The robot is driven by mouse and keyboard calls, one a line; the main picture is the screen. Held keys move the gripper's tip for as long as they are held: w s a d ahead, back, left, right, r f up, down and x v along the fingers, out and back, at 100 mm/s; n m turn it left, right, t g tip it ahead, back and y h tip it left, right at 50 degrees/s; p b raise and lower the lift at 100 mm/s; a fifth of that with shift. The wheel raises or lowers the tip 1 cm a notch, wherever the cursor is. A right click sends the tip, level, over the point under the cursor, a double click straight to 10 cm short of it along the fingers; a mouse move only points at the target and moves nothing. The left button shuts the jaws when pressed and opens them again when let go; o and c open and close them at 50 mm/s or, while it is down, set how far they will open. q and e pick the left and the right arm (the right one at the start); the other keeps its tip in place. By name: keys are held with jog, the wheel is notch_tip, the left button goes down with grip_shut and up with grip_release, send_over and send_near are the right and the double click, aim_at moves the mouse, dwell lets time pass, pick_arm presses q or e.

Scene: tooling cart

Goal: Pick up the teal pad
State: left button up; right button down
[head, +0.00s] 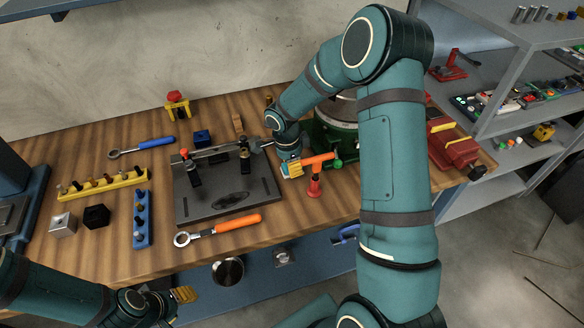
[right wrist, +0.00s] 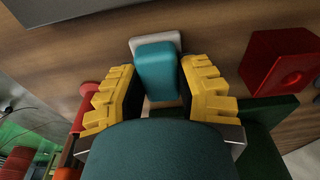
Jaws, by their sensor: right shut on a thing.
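The teal pad (right wrist: 156,72) is a small rounded block in the right wrist view, with a pale grey-white piece (right wrist: 139,46) at its far end. My right gripper (right wrist: 160,82) has its yellow fingers on both sides of the pad and is shut on it. In the head view my right gripper (head: 292,168) is low over the wooden bench, right of the dark plate; the pad is hard to make out there. I cannot tell whether the pad touches the bench. My left gripper (head: 180,295) is at the bottom left, near the bench's front edge, its opening unclear.
A dark fixture plate (head: 228,200) lies left of my right gripper. An orange-handled screwdriver (head: 318,160) and a red piece (head: 314,187) are close on its right. A green round machine (head: 335,130) stands behind. An orange-handled wrench (head: 220,228) lies in front of the plate.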

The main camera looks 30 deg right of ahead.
notch_tip(320, 180, up, 10)
jog(key=shift+p, duration=0.4)
dwell(0.3)
jog(key=c, duration=1.7)
grip_release()
jog(key=shift+o, duration=0.2)
